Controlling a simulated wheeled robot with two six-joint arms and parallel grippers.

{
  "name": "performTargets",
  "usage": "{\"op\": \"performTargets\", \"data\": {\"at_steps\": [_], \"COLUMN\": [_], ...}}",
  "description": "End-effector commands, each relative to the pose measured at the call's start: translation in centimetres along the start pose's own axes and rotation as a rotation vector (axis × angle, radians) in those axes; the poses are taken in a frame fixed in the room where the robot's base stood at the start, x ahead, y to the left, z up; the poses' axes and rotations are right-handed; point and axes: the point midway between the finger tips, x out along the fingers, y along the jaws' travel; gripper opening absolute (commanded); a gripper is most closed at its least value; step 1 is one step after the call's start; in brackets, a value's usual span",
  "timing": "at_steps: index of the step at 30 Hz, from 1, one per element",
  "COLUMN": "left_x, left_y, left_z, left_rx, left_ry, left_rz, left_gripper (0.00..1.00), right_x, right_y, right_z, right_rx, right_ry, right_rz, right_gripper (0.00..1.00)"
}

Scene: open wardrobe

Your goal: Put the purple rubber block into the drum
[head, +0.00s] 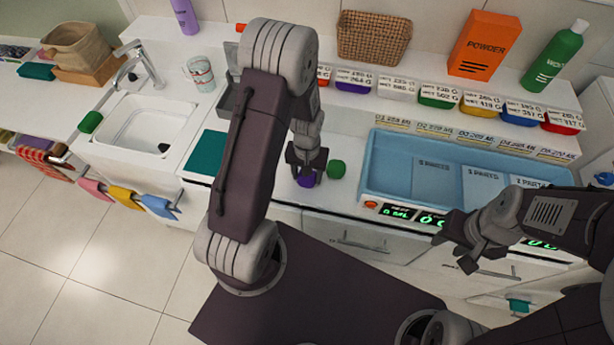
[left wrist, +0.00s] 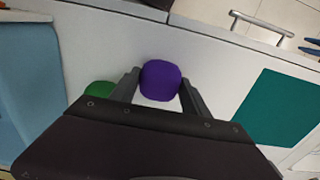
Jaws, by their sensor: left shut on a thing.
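The purple rubber block (head: 305,181) is between the fingers of my left gripper (head: 306,172), over the white counter near its front edge. The left wrist view shows the purple block (left wrist: 160,80) with a finger of my left gripper (left wrist: 160,92) on each side. My left gripper is shut on it. I cannot tell whether the block touches the counter. My right gripper (head: 462,250) is empty, its fingers apart, in front of the counter at the right. I cannot make out a drum in either view.
A green block (head: 336,169) sits close to the right of the purple one. A blue tray (head: 385,160) is further right. A teal mat (head: 205,153) and a white sink (head: 150,125) are to the left. Labelled bins line the back shelf.

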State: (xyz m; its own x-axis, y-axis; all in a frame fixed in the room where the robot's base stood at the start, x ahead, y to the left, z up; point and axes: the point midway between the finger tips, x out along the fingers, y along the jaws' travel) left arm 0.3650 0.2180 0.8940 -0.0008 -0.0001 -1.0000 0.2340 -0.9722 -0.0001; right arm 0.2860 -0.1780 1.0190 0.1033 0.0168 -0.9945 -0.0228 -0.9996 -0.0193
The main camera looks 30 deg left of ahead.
Motion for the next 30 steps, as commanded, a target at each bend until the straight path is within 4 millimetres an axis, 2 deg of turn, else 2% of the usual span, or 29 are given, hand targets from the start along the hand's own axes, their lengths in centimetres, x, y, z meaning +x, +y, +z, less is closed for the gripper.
{"op": "performTargets", "data": {"at_steps": [5,8,11,22,27,30], "left_x": [-0.7,-2.1,-4.4,-9.2,-10.6,-10.9], "left_y": [0.0,0.0,0.0,8.5,10.7,11.3], "left_z": [-0.1,-0.1,-0.2,1.9,2.5,2.7], "left_rx": [0.0,0.0,0.0,0.008,0.003,0.001], "left_ry": [0.004,0.005,0.008,0.006,0.003,0.002], "left_rz": [0.0,0.001,0.001,0.002,0.001,0.001], "left_gripper": [0.01,0.01,0.01,0.01,0.01,0.01], "right_x": [0.0,0.1,0.1,0.6,0.7,0.7], "right_y": [0.0,0.0,0.0,0.0,0.0,0.0], "right_z": [0.0,0.0,0.0,0.1,0.1,0.1], "right_rx": [0.0,0.0,0.0,0.0,0.0,0.0], "right_ry": [0.0,0.0,0.0,0.0,0.0,0.0], "right_rz": [0.0,0.0,0.0,0.0,0.0,0.0], "right_gripper": [0.38,0.38,0.38,0.38,0.38,0.38]}}
